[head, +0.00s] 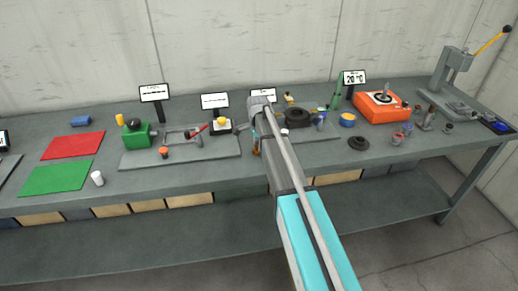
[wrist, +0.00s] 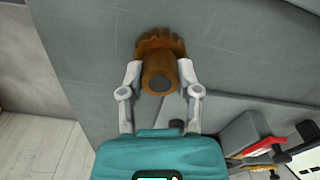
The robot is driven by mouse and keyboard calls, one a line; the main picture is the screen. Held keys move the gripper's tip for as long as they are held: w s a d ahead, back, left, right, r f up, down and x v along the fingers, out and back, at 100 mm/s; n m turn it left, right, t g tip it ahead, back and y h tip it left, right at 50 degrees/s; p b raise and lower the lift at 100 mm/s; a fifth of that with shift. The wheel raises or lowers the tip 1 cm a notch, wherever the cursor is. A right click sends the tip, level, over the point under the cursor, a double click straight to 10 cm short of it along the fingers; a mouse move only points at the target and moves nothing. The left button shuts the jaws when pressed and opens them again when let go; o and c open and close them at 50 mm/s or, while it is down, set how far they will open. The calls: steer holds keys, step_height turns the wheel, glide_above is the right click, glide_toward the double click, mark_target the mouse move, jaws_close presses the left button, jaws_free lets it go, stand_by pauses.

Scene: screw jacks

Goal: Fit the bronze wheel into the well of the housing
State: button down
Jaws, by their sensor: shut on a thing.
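The bronze wheel (wrist: 160,42) shows in the wrist view, with a toothed rim and a smooth hub (wrist: 158,72) that has a dark round end. My gripper (wrist: 160,78) is shut on it, one grey finger on each side of the hub. The wheel is over the grey bench top, and I cannot tell whether it touches the bench. In the head view my arm hides most of my gripper and the wheel. I cannot pick out the housing or its well for certain in either view.
A grey plate (head: 218,149) with a red-handled part (head: 196,131) lies left of my arm. Right of my arm are a dark ring (head: 358,143) and an orange box (head: 381,106). The bench front edge is close.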

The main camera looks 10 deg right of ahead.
steer(key=shift+r, duration=0.1)
step_height(320, 180, up, 3)
steer(key=p, duration=0.3)
steer(key=s+d+r+p, duration=0.3)
steer(key=s+r+p, duration=0.6)
steer(key=s, duration=0.4)
steer(key=shift+s+d+r+p, duration=0.15)
steer(key=shift+s+r+p, duration=0.15)
steer(key=shift+r+p, duration=0.15)
steer(key=shift+f, duration=0.2)
step_height(320, 180, down, 2)
steer(key=shift+f+b, duration=0.1)
steer(key=shift+b, duration=1)
